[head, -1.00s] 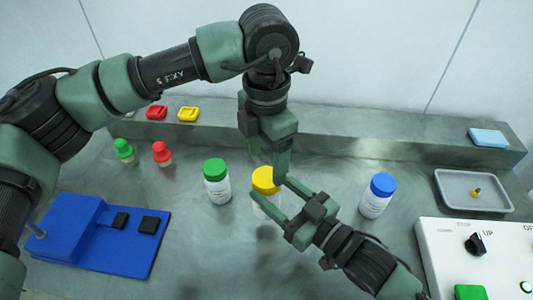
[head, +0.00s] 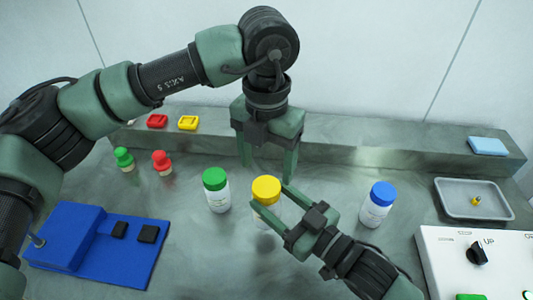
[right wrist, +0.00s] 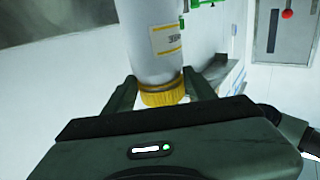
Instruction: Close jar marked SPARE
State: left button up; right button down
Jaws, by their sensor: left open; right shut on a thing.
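In the right wrist view the jar (right wrist: 150,45) appears inverted, with a yellow-edged label only partly readable. My right gripper (head: 268,197) is shut on this jar, its fingers on either side just below the lid. My left gripper (head: 268,168) is open and empty, pointing down above and behind the lid, with its two fingers spread apart and clear of it.
A green-lidded jar (head: 216,190) stands left, a blue-lidded jar (head: 377,205) right. Green (head: 123,159) and red (head: 162,162) stoppered items stand far left. A blue fixture (head: 100,250), a grey tray (head: 450,205) and a white control box (head: 450,265) flank the work area.

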aim_at(266, 186)
pick_arm(q)
notch_tip(266, 186, down, 6)
jog(key=shift+f, duration=0.1)
dwell(0.4)
jog(key=c, duration=1.5)
jog(key=m, duration=0.6)
jog(key=shift+m, duration=0.3)
jog(key=o, duration=1.6)
